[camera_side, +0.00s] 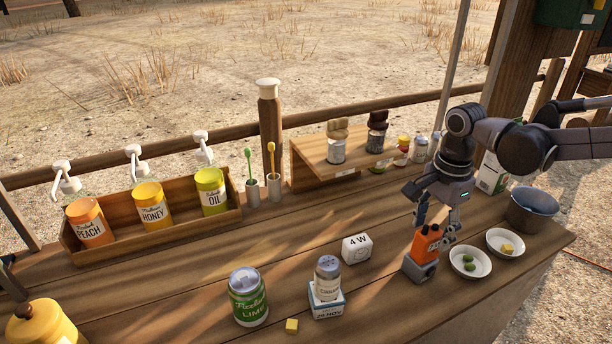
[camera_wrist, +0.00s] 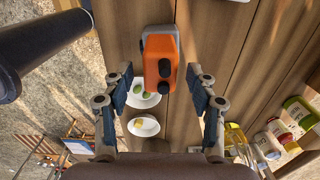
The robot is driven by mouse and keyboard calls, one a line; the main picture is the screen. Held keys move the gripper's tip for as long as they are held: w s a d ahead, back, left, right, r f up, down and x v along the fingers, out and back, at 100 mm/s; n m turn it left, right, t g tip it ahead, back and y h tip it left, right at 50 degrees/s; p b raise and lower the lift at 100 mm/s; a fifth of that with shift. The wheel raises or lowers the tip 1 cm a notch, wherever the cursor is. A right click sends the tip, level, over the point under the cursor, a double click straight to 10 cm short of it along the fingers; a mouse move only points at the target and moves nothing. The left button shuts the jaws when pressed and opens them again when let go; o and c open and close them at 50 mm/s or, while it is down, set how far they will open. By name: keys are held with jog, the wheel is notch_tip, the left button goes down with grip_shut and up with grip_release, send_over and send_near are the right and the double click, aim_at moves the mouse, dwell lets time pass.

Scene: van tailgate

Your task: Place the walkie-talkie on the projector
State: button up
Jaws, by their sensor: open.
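The orange walkie-talkie (camera_side: 425,243) with dark knobs stands upright on a small grey block that looks like the projector (camera_side: 420,269), near the right part of the wooden counter. In the wrist view the walkie-talkie (camera_wrist: 160,52) shows from above, and it hides most of what is under it. My gripper (camera_side: 435,222) is open, above and around the walkie-talkie's top. In the wrist view its two blue-padded fingers (camera_wrist: 161,88) stand apart on either side, with visible gaps to the orange body.
Two white dishes (camera_side: 470,274) with small food pieces and a grey pot (camera_side: 531,212) stand close on the right. A white cube (camera_side: 356,248), a shaker on a calendar block (camera_side: 327,306) and a green can (camera_side: 248,297) stand left. A wooden shelf (camera_side: 310,152) is behind.

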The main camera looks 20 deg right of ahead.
aim_at(438, 235)
notch_tip(438, 235, up, 8)
jog(key=shift+r, duration=0.1)
jog(key=shift+s+r, duration=0.1)
jog(key=shift+r, duration=0.1)
jog(key=shift+s+d+f+n+t, duration=0.1)
jog(key=shift+s+d+n+t, duration=0.15)
jog(key=shift+n, duration=0.35)
jog(key=shift+s+d+f+n+t, duration=0.1)
jog(key=shift+s+n+t, duration=0.15)
jog(key=shift+n, duration=0.35)
jog(key=s+d+f+n+t, duration=0.3)
jog(key=s+f+n+t, duration=0.2)
jog(key=n, duration=1)
jog(key=shift+d+f+n+t, duration=0.15)
jog(key=shift+n+t, duration=0.15)
jog(key=shift+t, duration=0.3)
